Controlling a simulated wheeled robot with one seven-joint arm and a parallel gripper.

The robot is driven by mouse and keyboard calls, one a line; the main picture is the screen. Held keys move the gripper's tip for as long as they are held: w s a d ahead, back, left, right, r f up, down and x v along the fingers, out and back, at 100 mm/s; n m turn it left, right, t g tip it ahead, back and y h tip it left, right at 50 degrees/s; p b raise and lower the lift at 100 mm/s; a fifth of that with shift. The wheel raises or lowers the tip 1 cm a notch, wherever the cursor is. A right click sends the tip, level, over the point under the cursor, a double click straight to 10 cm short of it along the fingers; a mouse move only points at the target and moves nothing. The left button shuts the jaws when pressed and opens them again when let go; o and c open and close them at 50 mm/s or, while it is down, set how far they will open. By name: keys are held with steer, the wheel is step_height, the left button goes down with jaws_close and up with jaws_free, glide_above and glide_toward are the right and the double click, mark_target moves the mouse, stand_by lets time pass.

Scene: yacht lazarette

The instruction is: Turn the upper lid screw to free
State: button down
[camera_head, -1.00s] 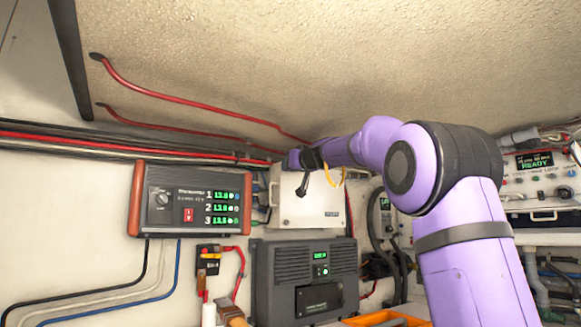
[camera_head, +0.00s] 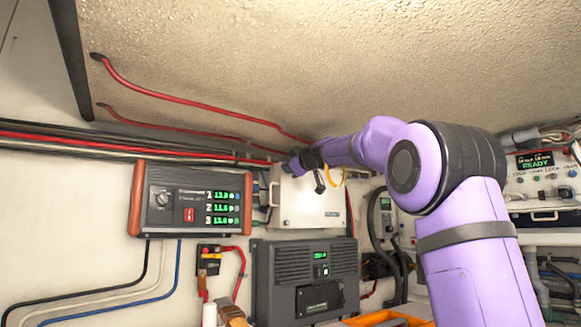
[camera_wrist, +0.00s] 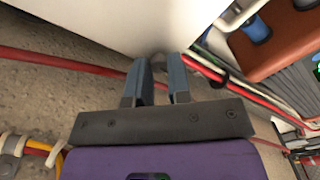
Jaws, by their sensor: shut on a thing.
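The white box (camera_head: 312,208) with its lid facing me hangs on the wall in the middle of the head view. My gripper (camera_head: 291,168) is at the lid's upper left corner. In the wrist view, my gripper (camera_wrist: 160,68) has its two blue-grey fingers close to a small grey rounded screw head (camera_wrist: 157,57) at the edge of the white lid (camera_wrist: 110,22). The fingers are shut on this upper lid screw. The fingers hide most of the screw, and its turn angle cannot be told.
A red-ended meter box (camera_head: 190,200) hangs left of the white box. A dark charger unit (camera_head: 300,275) sits below it. Red cables (camera_head: 200,104) run along the ceiling above, close to my gripper. Black hoses (camera_head: 378,225) lie to the right.

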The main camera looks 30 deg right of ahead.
steer(key=shift+n, duration=0.3)
steer(key=c, duration=1.1)
jaws_free()
steer(key=shift+o, duration=0.2)
steer(key=shift+s, duration=0.1)
steer(key=s, duration=1)
steer(key=shift+s+d, duration=0.15)
steer(key=shift+s, duration=0.15)
